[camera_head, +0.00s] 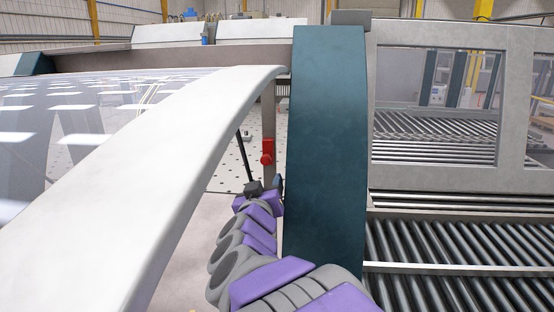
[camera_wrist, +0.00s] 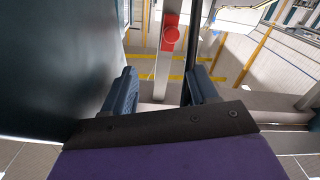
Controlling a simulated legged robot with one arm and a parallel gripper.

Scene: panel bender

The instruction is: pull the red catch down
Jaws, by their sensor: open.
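The red catch (camera_head: 267,152) sits on a narrow upright grey post, just left of the dark teal column in the head view. The catch appears clear of both fingers.
The dark teal column (camera_head: 325,140) stands close to the right of my arm. A large white curved frame (camera_head: 170,150) rises at the left. A thin black rod (camera_wrist: 194,50) stands near the right finger. Roller conveyors (camera_head: 460,240) lie at the right.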

